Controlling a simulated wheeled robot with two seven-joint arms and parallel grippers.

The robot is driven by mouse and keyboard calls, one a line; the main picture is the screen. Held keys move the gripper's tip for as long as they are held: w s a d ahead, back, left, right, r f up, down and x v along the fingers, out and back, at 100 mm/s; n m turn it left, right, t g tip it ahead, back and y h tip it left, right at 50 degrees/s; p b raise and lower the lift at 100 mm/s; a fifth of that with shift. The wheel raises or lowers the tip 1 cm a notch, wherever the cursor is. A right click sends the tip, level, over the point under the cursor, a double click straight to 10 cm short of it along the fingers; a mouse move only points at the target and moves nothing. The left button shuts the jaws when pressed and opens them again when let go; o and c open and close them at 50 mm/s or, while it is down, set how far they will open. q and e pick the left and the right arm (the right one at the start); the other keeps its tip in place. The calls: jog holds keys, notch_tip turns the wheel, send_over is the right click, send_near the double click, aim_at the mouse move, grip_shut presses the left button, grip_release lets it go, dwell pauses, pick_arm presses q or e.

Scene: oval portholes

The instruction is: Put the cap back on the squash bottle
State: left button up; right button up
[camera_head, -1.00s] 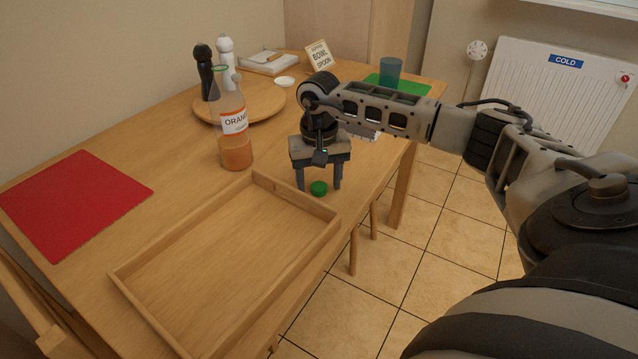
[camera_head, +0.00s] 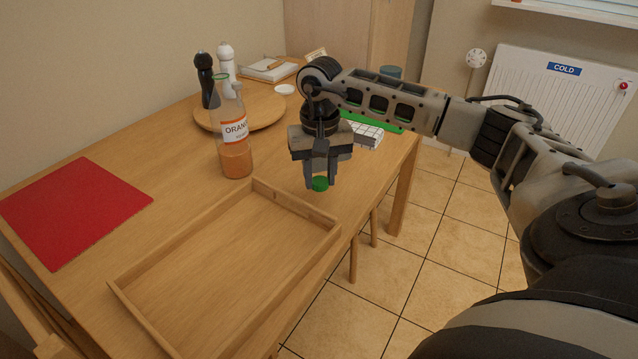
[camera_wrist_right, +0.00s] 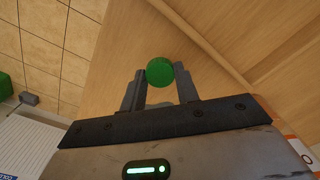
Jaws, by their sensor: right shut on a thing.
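The squash bottle (camera_head: 233,130) stands upright on the table, clear with orange liquid low inside and an orange-and-white label. A thin green ring shows at its neck, and its top looks uncapped. The green cap (camera_head: 320,184) is between the fingertips of my right gripper (camera_head: 321,178), to the right of the bottle and beside the tray. In the right wrist view the cap (camera_wrist_right: 160,71) shows as a round green disc between the two fingers (camera_wrist_right: 160,88), which are shut on it. I cannot tell whether the cap still touches the table. My left gripper is not in view.
An empty wooden tray (camera_head: 128,285) lies in front of the bottle. A red mat (camera_head: 75,210) is at the left. A round board (camera_head: 270,113) with a black mill (camera_head: 206,80) and a white mill (camera_head: 226,62) stands behind the bottle. The table's right edge is close to my gripper.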

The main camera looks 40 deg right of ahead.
jog(key=s+a+r, duration=0.6)
jog(key=s+r, duration=0.2)
jog(key=s, duration=0.3)
jog(key=shift+s+a+r, duration=0.15)
jog(key=shift+s+r, duration=0.15)
jog(key=shift+r, duration=0.1)
jog(key=w+a+f+n, duration=0.1)
jog(key=a+f+n, duration=0.1)
jog(key=a, duration=0.2)
jog(key=w+a+f+n, duration=0.1)
jog(key=w+a+f, duration=0.1)
jog(key=a, duration=0.3)
jog(key=w+a+f+n, duration=0.2)
jog(key=a+f, duration=0.1)
jog(key=a, duration=0.1)
jog(key=shift+a+f+n, duration=0.2)
jog(key=shift+n, duration=0.1)
jog(key=shift+a, duration=0.1)
jog(key=shift+f, duration=0.1)
